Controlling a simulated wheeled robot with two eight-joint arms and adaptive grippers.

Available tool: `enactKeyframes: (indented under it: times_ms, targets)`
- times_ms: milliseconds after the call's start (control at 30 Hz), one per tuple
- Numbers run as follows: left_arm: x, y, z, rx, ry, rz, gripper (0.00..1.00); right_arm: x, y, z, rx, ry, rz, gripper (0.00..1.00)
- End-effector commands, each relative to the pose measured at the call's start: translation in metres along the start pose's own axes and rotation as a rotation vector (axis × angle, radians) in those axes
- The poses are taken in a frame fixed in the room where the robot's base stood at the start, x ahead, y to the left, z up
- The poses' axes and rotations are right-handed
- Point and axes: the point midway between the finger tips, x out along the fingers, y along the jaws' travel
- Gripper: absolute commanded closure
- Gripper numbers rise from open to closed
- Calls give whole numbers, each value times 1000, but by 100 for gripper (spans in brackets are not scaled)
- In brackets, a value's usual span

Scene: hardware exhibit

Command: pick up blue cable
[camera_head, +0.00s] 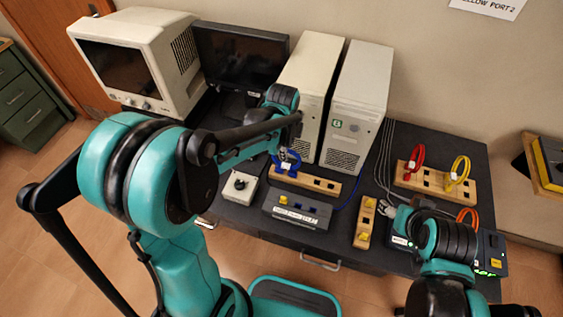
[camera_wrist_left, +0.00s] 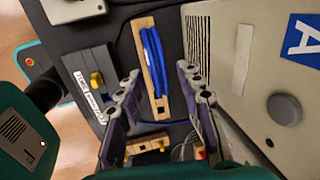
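The blue cable (camera_head: 287,162) is a loop standing at the left end of a wooden port block (camera_head: 322,184) on the dark table. In the left wrist view the blue cable (camera_wrist_left: 153,58) lies along the block, ahead of my fingers. My left gripper (camera_wrist_left: 158,72) is open, with a finger on each side of the block and the cable between them; I see no contact. In the head view my left wrist hides most of that gripper. My right gripper (camera_head: 402,218) is at the table's right side, near the orange cable (camera_head: 467,216); its fingers are unclear.
Two beige computer towers (camera_head: 353,108) stand close behind the block. A grey box (camera_head: 297,210) with a yellow part and a white dial box (camera_head: 240,187) sit in front. Red (camera_head: 414,158) and yellow (camera_head: 459,170) cables stand on another block at the right.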

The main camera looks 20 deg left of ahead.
Motion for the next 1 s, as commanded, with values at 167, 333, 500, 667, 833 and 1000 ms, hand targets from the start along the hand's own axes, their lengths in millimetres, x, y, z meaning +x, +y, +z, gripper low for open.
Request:
enactKeyframes:
  times_ms: [167, 333, 500, 667, 833, 1000]
  targets:
    - [18, 0, 1, -2, 0, -1, 64, 7, 0, 5, 0, 0, 0, 39]
    - [46, 1, 3, -4, 0, -1, 64, 17, 0, 12, 0, 0, 0, 39]
    - [61, 0, 2, -4, 0, -1, 64, 21, 0, 15, 0, 0, 0, 39]
    - [59, 0, 2, -4, 0, -1, 64, 19, 0, 14, 0, 0, 0, 39]
    - [59, 0, 2, -4, 0, -1, 100, 19, 0, 14, 0, 0, 0, 39]
    - [59, 0, 2, -4, 0, -1, 100, 20, 0, 14, 0, 0, 0, 39]
